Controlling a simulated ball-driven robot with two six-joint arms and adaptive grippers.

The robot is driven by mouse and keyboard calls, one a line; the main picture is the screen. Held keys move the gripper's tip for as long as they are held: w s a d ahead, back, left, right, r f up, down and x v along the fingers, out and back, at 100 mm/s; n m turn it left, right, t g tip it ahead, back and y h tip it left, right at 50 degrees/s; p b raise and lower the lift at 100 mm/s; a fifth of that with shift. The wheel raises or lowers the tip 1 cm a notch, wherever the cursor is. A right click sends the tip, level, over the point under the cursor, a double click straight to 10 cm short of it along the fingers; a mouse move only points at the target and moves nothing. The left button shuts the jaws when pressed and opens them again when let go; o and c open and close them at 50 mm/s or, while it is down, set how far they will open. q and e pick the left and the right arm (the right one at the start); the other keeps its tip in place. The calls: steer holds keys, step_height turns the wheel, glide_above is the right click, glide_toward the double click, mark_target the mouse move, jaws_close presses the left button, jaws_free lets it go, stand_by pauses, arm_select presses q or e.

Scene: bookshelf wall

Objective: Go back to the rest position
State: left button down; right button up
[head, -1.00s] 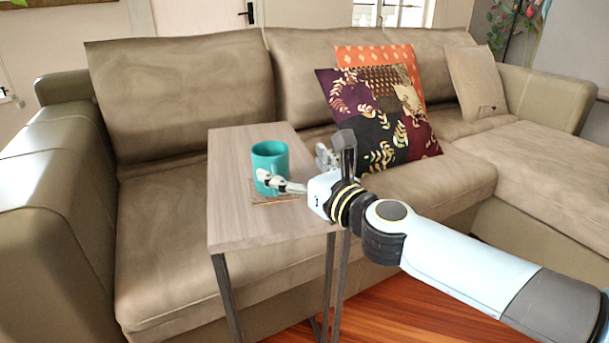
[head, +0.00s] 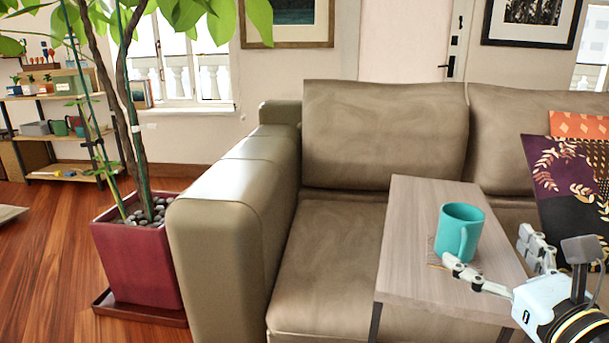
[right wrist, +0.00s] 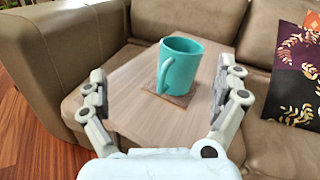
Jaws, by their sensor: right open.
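My right gripper (head: 490,252) is open and empty at the right of the head view. Its fingers point toward a teal mug (head: 459,232) and are apart from it. The mug stands upright on a small coaster (head: 436,254) on the wooden side table (head: 405,262). In the right wrist view the mug (right wrist: 181,68) stands beyond the two spread fingers of the gripper (right wrist: 160,88), its handle turned toward me. The coaster (right wrist: 181,98) shows under it. My left gripper is in no view.
A beige sofa (head: 385,135) stands behind and around the table. A patterned cushion (head: 575,190) lies at the right. A red planter (head: 138,262) with a tall plant stands left of the sofa arm. Wooden floor (head: 45,240) is open at the left, before a shelf (head: 62,138).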

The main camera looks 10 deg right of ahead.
steer(key=s+a+n+g+y, duration=0.35)
steer(key=a+n+y, duration=0.25)
steer(key=a+n, duration=0.55)
steer(key=s+a+f+n+g, duration=0.2)
steer(key=s+f+n+g, duration=0.6)
steer(key=n, duration=0.8)
steer(key=s+d+f+n+g+h, duration=0.4)
steer(key=s+d+n+h, duration=0.4)
steer(key=s, duration=0.5)
steer(key=s+d+f+g+y+p, duration=0.1)
steer(key=s+d+f+p, duration=0.1)
steer(key=f, duration=0.8)
steer(key=s+d+f+p, duration=0.1)
steer(key=f+p, duration=0.2)
steer(key=f, duration=0.7)
arm_select(q)
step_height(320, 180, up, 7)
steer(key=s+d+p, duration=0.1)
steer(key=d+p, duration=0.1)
steer(key=p, duration=0.2)
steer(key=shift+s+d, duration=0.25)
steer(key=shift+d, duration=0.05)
arm_select(e)
steer(key=s+f, duration=0.5)
steer(key=s, duration=0.4)
steer(key=s+d+f+m+g, duration=0.1)
steer(key=s+f, duration=0.4)
steer(key=s, duration=0.4)
steer(key=shift+d+f, duration=0.25)
